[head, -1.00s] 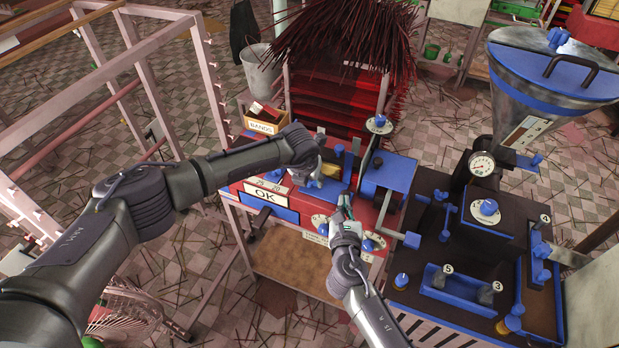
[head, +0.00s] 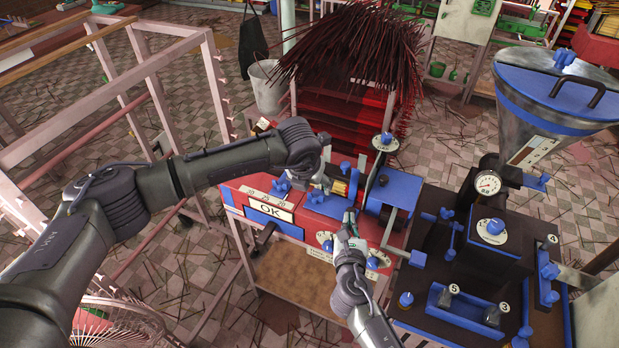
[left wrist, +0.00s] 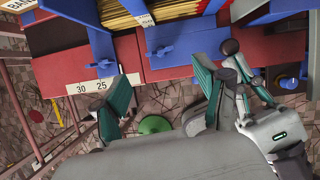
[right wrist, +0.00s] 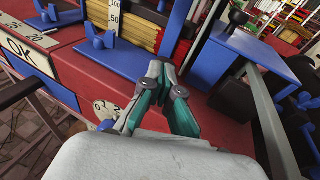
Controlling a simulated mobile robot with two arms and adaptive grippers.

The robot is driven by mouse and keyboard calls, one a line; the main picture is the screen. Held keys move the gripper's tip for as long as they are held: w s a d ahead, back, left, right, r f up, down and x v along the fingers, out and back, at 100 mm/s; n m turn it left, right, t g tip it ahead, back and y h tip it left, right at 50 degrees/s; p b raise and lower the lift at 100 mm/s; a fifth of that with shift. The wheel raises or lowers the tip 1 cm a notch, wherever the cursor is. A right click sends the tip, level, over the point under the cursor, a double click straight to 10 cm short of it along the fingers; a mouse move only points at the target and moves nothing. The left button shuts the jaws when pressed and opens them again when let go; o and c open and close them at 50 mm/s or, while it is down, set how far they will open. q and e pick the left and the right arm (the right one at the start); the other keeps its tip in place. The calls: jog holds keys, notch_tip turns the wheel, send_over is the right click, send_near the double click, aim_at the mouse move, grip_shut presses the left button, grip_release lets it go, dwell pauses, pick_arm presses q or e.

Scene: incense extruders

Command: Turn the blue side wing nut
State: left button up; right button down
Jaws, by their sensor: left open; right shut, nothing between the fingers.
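A blue wing nut (head: 282,184) sits on a blue block beside the 30-25-20 scale of the red machine; it also shows in the left wrist view (left wrist: 104,57). A second blue wing nut (left wrist: 168,50) stands on a blue plate beside it, and shows in the right wrist view (right wrist: 97,37). Which one is the side wing nut I cannot tell. My left gripper (left wrist: 162,88) is open above the machine's front edge, its fingers apart and empty, below both wing nuts in its view. My right gripper (right wrist: 165,72) is shut and empty over the machine, right of the left gripper.
The OK sign (head: 269,211) is on the machine's front. Sticks lie in the machine's trough (right wrist: 139,30). A blue guard plate (right wrist: 235,62) stands right of my right gripper. The dark machine with the hopper (head: 553,95) is at the right.

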pick_arm(q)
jog(key=shift+v, duration=1.85)
jog(key=v, duration=1.2)
jog(key=shift+r+p, duration=0.3)
pick_arm(e)
jog(key=shift+s+a, duration=0.35)
jog(key=shift+s, duration=0.6)
jog(key=shift+s+a, duration=0.35)
jog(key=shift+s, duration=0.55)
jog(key=shift+s+a, duration=0.35)
jog(key=shift+s, duration=0.6)
